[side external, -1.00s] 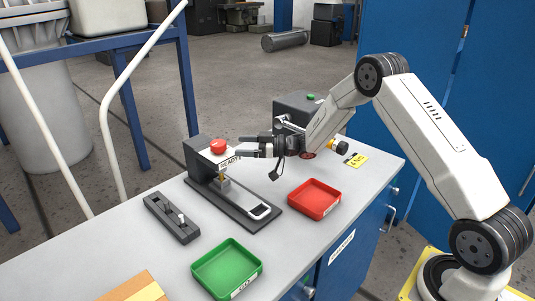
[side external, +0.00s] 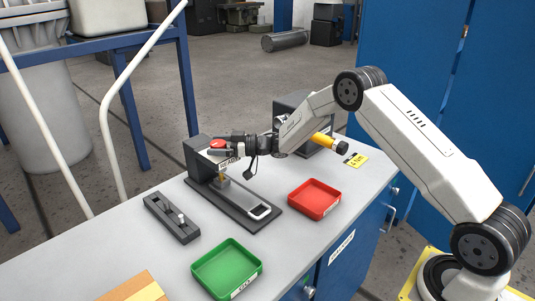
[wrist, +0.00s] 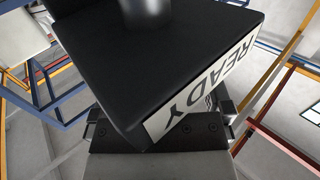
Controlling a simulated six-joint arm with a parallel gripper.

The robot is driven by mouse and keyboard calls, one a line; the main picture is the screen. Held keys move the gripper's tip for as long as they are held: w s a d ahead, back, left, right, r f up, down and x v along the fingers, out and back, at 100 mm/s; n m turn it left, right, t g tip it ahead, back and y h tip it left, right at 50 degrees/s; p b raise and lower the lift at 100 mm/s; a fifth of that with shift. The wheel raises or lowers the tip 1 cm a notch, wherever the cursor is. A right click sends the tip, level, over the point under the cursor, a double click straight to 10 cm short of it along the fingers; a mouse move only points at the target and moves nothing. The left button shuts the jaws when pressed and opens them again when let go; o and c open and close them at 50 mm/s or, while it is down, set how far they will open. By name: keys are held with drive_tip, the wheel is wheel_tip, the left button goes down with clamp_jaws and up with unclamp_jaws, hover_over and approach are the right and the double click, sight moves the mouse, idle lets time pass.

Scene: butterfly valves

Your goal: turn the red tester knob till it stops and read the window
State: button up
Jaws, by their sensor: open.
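The red tester knob (side external: 217,144) sits on top of the dark tester head on the bench. My gripper (side external: 219,146) is open at knob height, with a finger on either side of the knob. I cannot tell whether the fingers touch it. The knob is partly hidden by the fingers. The window (side external: 229,162) is on the front of the head, partly covered by my gripper in the side view. In the wrist view the window (wrist: 201,88) reads READY, and a dark round stem (wrist: 150,12) shows above; no red is visible there.
The tester's base plate (side external: 232,201) runs forward along the bench. A red tray (side external: 314,199) stands to its right and a green tray (side external: 227,268) in front. A dark slotted block (side external: 171,218) is at the left. A dark box (side external: 300,115) stands behind my wrist.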

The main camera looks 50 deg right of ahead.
drive_tip(key=c, duration=1.2)
drive_tip(key=shift+m+t+h, duration=0.6)
drive_tip(key=shift+h, duration=0.1)
drive_tip(key=shift+m+t+h, duration=1.1)
drive_tip(key=shift+m+h, duration=0.5)
drive_tip(key=shift+h, duration=0.7)
drive_tip(key=shift+a+m+t+h, duration=0.1)
drive_tip(key=shift+m+t+h, duration=0.15)
drive_tip(key=shift+m+h, duration=1.2)
drive_tip(key=shift+m+t+h, duration=0.25)
drive_tip(key=shift+m+h, duration=0.5)
drive_tip(key=shift+h, duration=1.3)
drive_tip(key=shift+m+g+h, duration=0.7)
drive_tip(key=shift+m+h, duration=1.3)
drive_tip(key=shift+h, duration=0.9)
drive_tip(key=shift+m+g+h, duration=1.8)
drive_tip(key=shift+m+h, duration=0.3)
drive_tip(key=shift+h, duration=0.7)
drive_tip(key=shift+g+h, duration=0.3)
drive_tip(key=shift+g, duration=0.1)
